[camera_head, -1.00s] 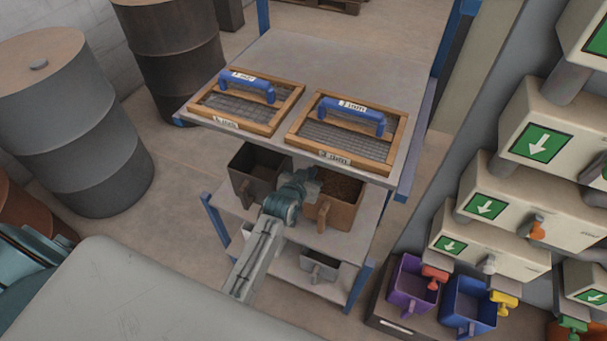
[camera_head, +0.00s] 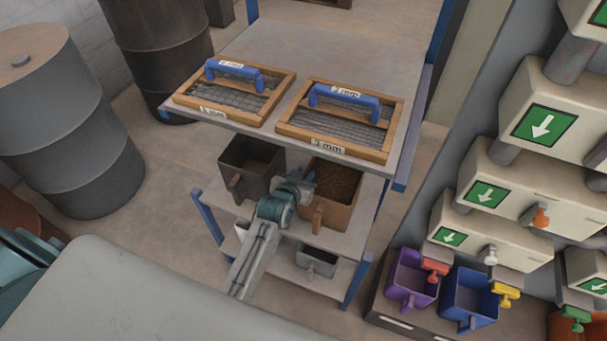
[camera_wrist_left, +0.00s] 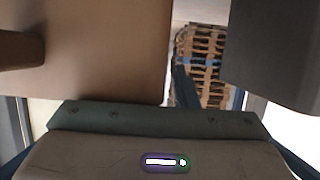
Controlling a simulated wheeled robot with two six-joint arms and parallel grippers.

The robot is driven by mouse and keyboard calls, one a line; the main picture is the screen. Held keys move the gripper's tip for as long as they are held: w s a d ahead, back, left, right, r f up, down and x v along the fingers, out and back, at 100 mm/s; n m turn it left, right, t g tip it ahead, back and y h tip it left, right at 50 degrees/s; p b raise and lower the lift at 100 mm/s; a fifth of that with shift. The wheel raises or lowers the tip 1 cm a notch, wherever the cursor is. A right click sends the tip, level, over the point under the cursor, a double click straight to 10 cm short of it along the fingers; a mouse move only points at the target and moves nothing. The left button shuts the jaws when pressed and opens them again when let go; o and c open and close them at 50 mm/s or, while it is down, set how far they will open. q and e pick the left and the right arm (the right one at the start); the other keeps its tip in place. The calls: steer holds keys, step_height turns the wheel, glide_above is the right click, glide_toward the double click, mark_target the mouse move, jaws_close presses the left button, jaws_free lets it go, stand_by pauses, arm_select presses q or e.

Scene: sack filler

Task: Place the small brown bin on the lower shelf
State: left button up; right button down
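The small brown bin (camera_head: 341,216) stands on the rack's middle shelf (camera_head: 348,245), with brown grainy material inside and a handle on its front. In the left wrist view its brown wall (camera_wrist_left: 110,60) fills the upper left, close to the gripper body. My left gripper (camera_head: 304,187) is at the bin's left side, between it and a dark grey bin (camera_head: 255,163). Its fingers are too small and hidden to tell whether they are open or touch the bin. The bottom shelf (camera_head: 290,272) is partly hidden by the middle shelf and my arm. My right gripper is not in view.
Two wooden-framed sieves (camera_head: 338,143) with blue handles lie on the rack's top shelf, overhanging the bins' rear. A small grey bin (camera_head: 318,262) stands on the bottom shelf. Purple (camera_head: 412,283) and blue (camera_head: 470,300) bins stand at right below dispensers. Barrels (camera_head: 65,120) stand at left.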

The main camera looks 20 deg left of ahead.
arm_select(q)
steer(key=shift+r, duration=0.2)
steer(key=b+v, duration=0.1)
steer(key=v, duration=1.1)
